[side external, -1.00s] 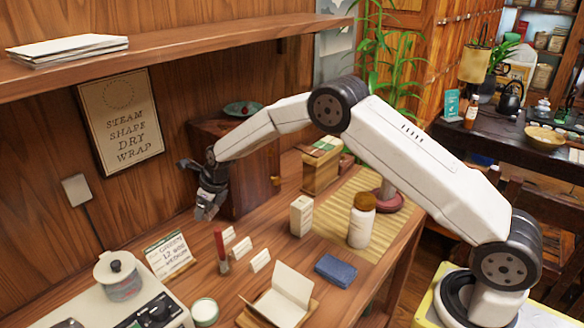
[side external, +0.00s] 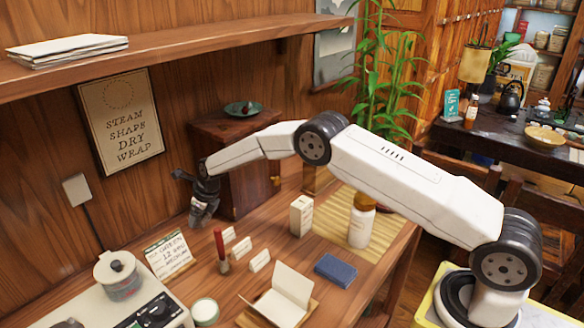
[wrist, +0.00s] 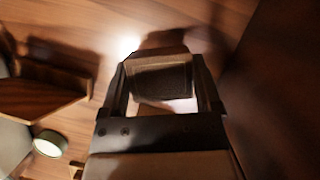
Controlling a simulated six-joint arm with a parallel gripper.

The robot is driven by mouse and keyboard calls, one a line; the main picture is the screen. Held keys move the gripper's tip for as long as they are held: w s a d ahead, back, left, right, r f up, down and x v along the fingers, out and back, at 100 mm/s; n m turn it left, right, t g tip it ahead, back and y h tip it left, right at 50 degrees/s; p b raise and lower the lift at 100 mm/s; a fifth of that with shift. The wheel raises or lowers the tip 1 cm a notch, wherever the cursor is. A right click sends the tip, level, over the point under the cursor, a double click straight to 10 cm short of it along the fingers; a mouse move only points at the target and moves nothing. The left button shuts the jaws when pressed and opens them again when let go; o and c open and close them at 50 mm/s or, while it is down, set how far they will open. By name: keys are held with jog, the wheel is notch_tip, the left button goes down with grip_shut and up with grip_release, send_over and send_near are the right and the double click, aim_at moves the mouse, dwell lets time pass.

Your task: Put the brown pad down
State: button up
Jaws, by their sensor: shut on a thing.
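My gripper (wrist: 162,100) is shut on a dark brown block, which I take to be the brown pad (wrist: 160,80), held between its two fingers in the wrist view. In the side view my gripper (side external: 202,215) points down over the table's back left, in front of the wooden cabinet (side external: 238,175). The pad is too dark and small to make out there. I cannot tell whether it touches the wood beneath it.
A white box (side external: 301,215), a cork-lidded jar (side external: 361,224) and a blue pad (side external: 335,270) are to the right.

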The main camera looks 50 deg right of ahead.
aim_at(201, 222)
jog(key=shift+f, duration=1.5)
jog(key=shift+f, duration=0.1)
jog(key=o, duration=1.1)
jog(key=shift+o, duration=0.2)
jog(key=v, duration=1.2)
jog(key=shift+s, duration=0.1)
